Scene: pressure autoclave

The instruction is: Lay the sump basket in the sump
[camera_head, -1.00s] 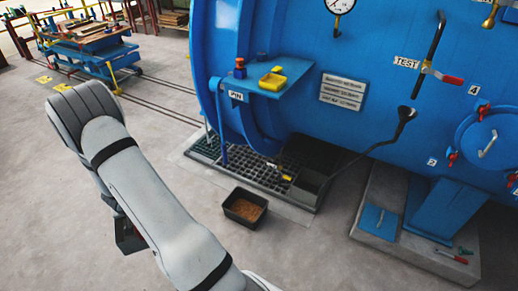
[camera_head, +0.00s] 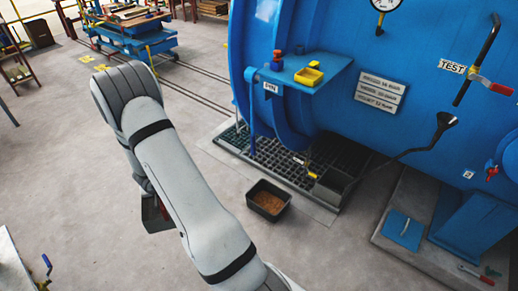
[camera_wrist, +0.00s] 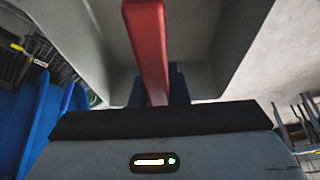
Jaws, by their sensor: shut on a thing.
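In the wrist view my gripper (camera_wrist: 158,92) is shut on the red bar handle (camera_wrist: 148,45) of a grey open box, which I take for the sump basket (camera_wrist: 215,45). Its grey walls spread on both sides of the handle. In the head view a small dark box with a red part (camera_head: 157,215) hangs beside my arm, mostly hidden, over the floor and left of the vessel. The sump appears to be the dark opening (camera_head: 345,165) in the floor grating (camera_head: 265,155) under the blue vessel. Its inside is hard to make out.
A black tray with brown contents (camera_head: 268,201) stands on the floor before the grating. A blue shelf (camera_head: 300,72) with a yellow tray juts from the vessel (camera_head: 420,110) above. A black funnel pipe (camera_head: 440,125) slopes down towards the opening.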

